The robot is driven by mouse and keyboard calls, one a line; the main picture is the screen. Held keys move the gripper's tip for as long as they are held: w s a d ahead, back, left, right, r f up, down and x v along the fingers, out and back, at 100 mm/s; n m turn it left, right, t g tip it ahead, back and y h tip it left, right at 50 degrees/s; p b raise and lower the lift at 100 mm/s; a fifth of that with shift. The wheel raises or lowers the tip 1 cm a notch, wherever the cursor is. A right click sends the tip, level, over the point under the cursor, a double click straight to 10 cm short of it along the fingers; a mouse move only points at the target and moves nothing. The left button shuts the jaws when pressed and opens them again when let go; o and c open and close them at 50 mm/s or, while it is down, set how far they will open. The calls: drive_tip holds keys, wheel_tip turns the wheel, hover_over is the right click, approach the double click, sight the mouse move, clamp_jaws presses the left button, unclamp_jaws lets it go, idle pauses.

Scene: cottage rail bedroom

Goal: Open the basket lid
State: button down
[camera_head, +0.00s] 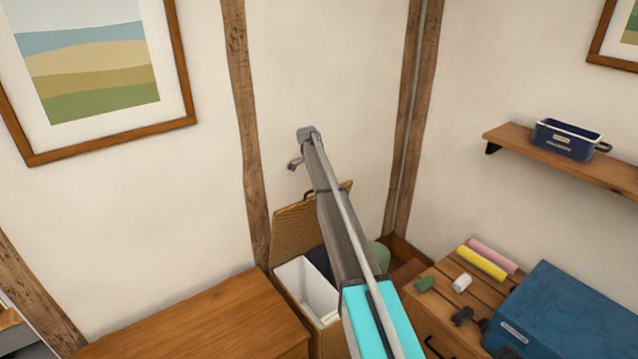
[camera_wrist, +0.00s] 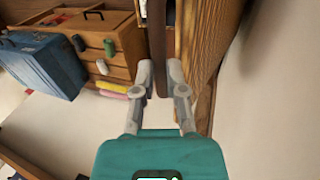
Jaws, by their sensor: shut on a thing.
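The wicker basket stands in the corner. Its woven lid (camera_head: 292,232) is raised, standing steeply up behind the open body, and the white inside (camera_head: 303,283) shows from above. In the wrist view the woven lid (camera_wrist: 203,50) runs along the right of my gripper (camera_wrist: 160,80). The fingers are shut on the dark brown handle strip (camera_wrist: 157,40) beside the lid. In the head view my arm covers the middle of the basket and lid, and the grip itself cannot be made out.
A wooden dresser (camera_head: 205,318) stands left of the basket. On the right, a wooden drawer unit (camera_head: 440,315) holds a blue case (camera_head: 560,312), rolls and small items. A wall shelf (camera_head: 600,172) carries a blue tin (camera_head: 566,139). Walls and beams close in behind the lid.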

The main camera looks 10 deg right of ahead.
drive_tip(key=shift+w+a+f, duration=0.2)
drive_tip(key=shift+w+a, duration=0.15)
drive_tip(key=shift+a, duration=0.2)
drive_tip(key=c, duration=0.9)
unclamp_jaws()
drive_tip(key=shift+w+f, duration=0.1)
drive_tip(key=shift+f, duration=0.15)
drive_tip(key=shift+c, duration=0.2)
drive_tip(key=o, duration=0.3)
drive_tip(key=shift+w+f, duration=0.25)
drive_tip(key=shift+f, duration=0.15)
drive_tip(key=shift+s+d+r, duration=0.15)
drive_tip(key=shift+d, duration=0.1)
